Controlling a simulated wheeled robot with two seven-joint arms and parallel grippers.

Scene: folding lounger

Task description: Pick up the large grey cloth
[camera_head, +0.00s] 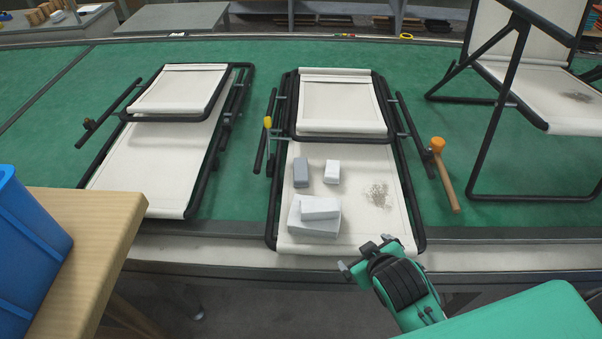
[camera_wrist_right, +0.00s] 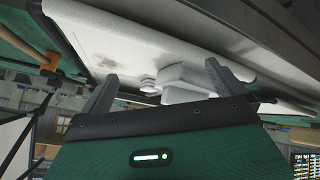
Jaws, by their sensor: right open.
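On the middle lounger (camera_head: 408,215) lies a large, pale grey folded cloth (camera_head: 305,225), with a smaller white block-like piece (camera_head: 320,207) on top of it. A smaller, darker grey piece (camera_head: 301,172) and a small white piece (camera_head: 332,171) lie behind them. My right gripper (camera_head: 366,256) is open and empty, in front and to the right of the large cloth, near the bench's front edge. In the right wrist view, the pale stack (camera_wrist_right: 185,85) shows beyond the open fingers (camera_wrist_right: 158,82); its pieces overlap there. My left gripper is not in view.
A dark stain (camera_head: 378,195) marks the lounger right of the pieces. A mallet (camera_head: 444,172) lies right of the lounger. Another lounger (camera_head: 155,160) lies left, and an upright one (camera_head: 505,100) stands right. A blue bin (camera_head: 30,245) sits on a wooden top (camera_head: 95,225) at front left.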

